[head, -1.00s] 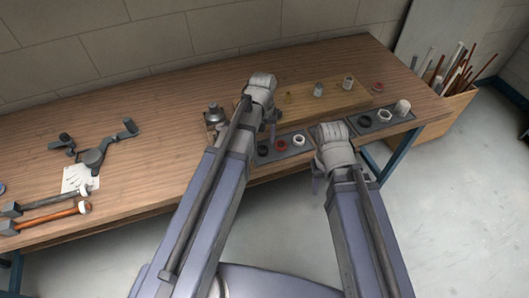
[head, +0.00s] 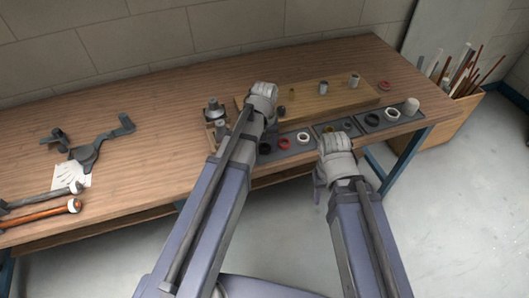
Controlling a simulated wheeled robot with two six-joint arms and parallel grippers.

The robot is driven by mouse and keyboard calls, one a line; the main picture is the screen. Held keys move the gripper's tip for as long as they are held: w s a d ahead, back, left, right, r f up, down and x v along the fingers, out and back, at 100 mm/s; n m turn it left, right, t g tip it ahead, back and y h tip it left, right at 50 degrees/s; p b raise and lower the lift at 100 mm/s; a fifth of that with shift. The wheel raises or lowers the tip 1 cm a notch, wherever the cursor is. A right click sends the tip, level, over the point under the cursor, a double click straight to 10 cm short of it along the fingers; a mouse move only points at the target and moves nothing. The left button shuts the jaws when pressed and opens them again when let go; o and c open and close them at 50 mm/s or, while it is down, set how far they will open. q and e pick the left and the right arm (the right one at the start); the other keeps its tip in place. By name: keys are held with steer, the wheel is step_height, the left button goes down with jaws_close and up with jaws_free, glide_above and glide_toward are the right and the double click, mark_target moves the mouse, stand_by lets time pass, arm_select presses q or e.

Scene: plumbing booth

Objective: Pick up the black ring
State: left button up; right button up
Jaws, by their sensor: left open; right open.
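A black ring (head: 265,148) lies on the left part of the dark grey tray strip along the bench's front edge. Another black ring (head: 372,119) lies in the tray's right part. My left gripper (head: 270,127) is over the bench, just above and behind the left black ring; its fingers are mostly hidden by its own wrist. My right gripper (head: 319,181) is in front of the bench edge, below the tray, and holds nothing visible. Both grippers are open.
A red ring (head: 284,144) and a white ring (head: 303,138) lie beside the left black ring. Another white ring (head: 392,114) and a white cylinder (head: 411,106) are at right. A wooden board (head: 310,98) with small fittings is behind.

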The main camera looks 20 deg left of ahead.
arm_select(q)
steer(key=shift+r, duration=0.1)
steer(key=shift+c, duration=0.4)
jaws_close()
step_height(320, 180, up, 10)
steer(key=p, duration=1)
steer(key=shift+r, duration=0.1)
